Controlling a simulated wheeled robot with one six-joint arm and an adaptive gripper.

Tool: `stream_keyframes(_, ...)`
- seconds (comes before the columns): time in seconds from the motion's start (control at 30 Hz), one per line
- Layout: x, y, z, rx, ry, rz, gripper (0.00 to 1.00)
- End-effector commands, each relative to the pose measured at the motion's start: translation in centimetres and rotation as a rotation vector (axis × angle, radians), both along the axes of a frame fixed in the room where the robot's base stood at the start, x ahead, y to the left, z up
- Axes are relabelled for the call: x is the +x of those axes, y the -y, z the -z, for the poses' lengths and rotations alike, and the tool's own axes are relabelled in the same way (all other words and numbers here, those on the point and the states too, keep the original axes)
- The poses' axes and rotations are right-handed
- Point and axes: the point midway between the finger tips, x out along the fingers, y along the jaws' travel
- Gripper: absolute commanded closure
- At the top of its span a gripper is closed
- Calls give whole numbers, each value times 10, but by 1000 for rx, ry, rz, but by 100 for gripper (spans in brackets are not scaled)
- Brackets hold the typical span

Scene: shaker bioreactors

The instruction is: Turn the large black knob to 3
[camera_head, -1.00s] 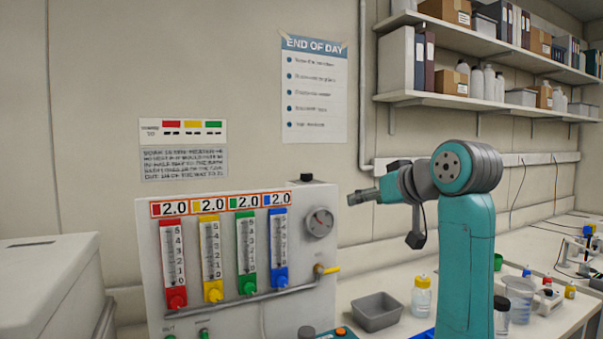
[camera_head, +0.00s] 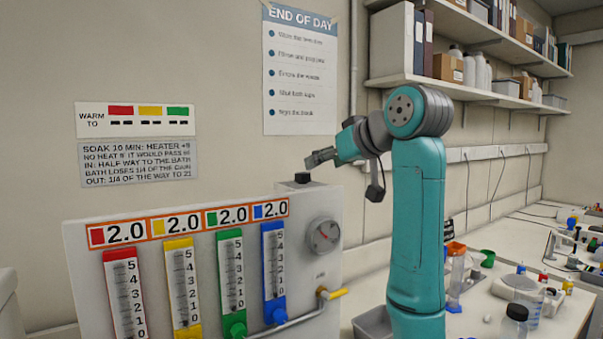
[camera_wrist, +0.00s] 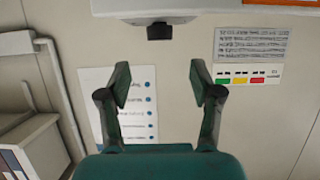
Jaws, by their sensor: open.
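A black knob (camera_head: 302,178) sits on the top edge of the grey flowmeter panel (camera_head: 75,250), above its round gauge. A dark block at the top middle of the wrist view (camera_wrist: 159,31) appears to be this same knob, beyond the fingertips. My gripper (camera_head: 320,157) is just above and right of it in the head view, apart from it. In the wrist view my gripper (camera_wrist: 160,78) has its fingers spread with nothing between them. I see no numbers around the knob. The panel's lower part is out of the head view.
Red, yellow, green and blue flow tubes (camera_head: 274,260) line the panel front, under displays reading 2.0. A gauge (camera_head: 323,236) and a yellow-handled valve (camera_head: 335,294) are at its right. A grey bin (camera_head: 372,322), bottles and a beaker stand on the bench.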

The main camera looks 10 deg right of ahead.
Motion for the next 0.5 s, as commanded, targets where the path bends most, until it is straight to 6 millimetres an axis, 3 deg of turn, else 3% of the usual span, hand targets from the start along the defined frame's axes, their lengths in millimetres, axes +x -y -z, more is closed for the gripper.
stream_keyframes(0.3,50,-17,23,-1,-4,-2,35)
stream_keyframes(0.5,71,-24,32,0,-2,-2,35)
